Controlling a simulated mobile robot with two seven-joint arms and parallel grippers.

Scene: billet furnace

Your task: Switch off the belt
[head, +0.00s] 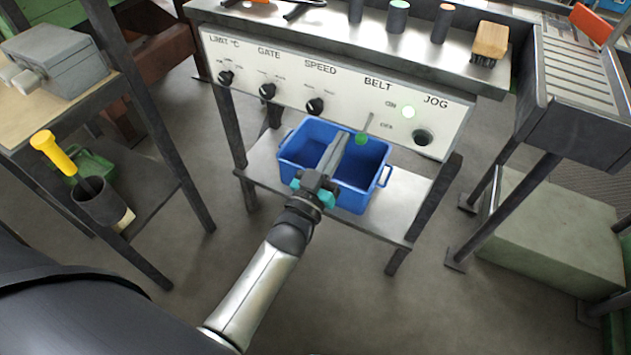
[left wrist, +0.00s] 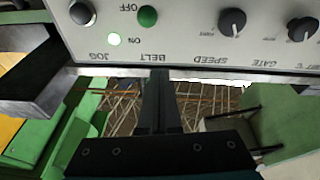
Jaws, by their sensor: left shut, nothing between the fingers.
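The control panel (head: 335,90) carries a switch lever with a green ball knob (head: 361,139) under the BELT label. The knob also shows in the left wrist view (left wrist: 148,16), where the panel appears upside down and the knob is level with the OFF mark. I cannot tell the lever's exact setting. My left gripper (head: 341,137) is shut and empty, in front of the panel, just left of the knob and apart from it. My right gripper is out of view.
Dark knobs for LIMIT (head: 226,77), GATE (head: 267,90) and SPEED (head: 315,105) sit left of the lever. A round JOG button (head: 423,137) is to the right. A blue bin (head: 299,148) stands on the shelf (head: 398,211) below. A brush (head: 490,41) lies on top.

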